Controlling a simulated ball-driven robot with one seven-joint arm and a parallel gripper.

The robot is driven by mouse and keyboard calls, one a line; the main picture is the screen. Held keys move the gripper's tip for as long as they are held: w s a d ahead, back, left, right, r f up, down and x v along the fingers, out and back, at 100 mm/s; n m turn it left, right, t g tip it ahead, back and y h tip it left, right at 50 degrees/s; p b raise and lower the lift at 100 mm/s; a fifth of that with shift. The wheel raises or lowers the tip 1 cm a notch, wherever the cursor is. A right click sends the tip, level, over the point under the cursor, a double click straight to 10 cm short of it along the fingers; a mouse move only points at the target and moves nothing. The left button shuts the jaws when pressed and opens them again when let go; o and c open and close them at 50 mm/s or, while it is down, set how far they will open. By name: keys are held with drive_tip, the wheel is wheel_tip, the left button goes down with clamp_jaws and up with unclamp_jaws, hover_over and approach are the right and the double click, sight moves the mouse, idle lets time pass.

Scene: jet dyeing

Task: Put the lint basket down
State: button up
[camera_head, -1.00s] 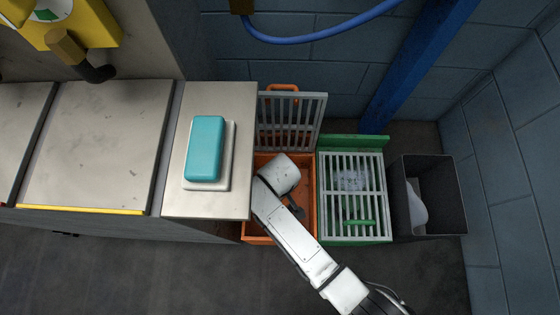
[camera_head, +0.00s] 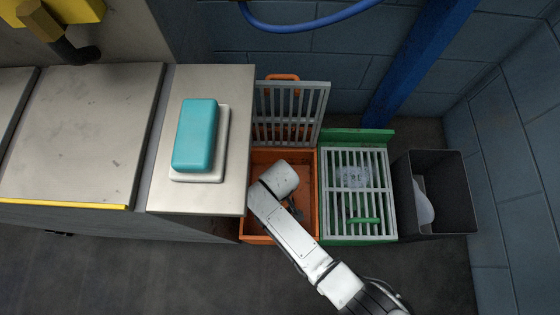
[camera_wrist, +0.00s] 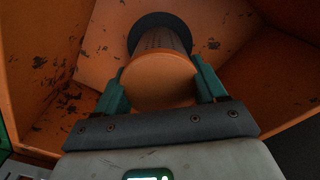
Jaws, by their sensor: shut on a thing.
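The lint basket (camera_wrist: 160,82) shows in the wrist view as a short cylinder with an orange end facing me, a perforated grey side and a dark wide rim at its far end. My gripper (camera_wrist: 160,74) is shut on it, with one green finger on each side. Basket and gripper are inside the orange bin (camera_head: 310,170), whose barred grey lid (camera_head: 290,100) stands open at the back. I cannot tell whether the basket touches the bin floor. In the head view my arm hides nearly all of the basket.
A green bin (camera_head: 390,238) with a closed barred lid stands just right of the orange bin. A dark open bin (camera_head: 445,165) holding something pale is further right. A steel counter with a teal block (camera_head: 195,135) is at the left.

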drive_tip(key=o, duration=1.1)
wheel_tip(320, 180, up, 12)
drive_tip(key=p, duration=0.5)
drive_tip(key=shift+p, duration=0.35)
drive_tip(key=shift+r, duration=0.1)
drive_tip(key=s+d+r+m, duration=0.3)
drive_tip(key=s+d+r, duration=0.1)
drive_tip(key=d, duration=0.5)
drive_tip(key=s+d+r+m, duration=0.3)
drive_tip(key=s+d+r, duration=0.2)
drive_tip(key=d, duration=0.4)
drive_tip(key=s+d+r+m+t, duration=0.1)
drive_tip(key=s+d+r+m, duration=0.2)
drive_tip(key=d, duration=0.6)
drive_tip(key=shift+s+r, duration=0.75)
drive_tip(key=shift+s, duration=0.3)
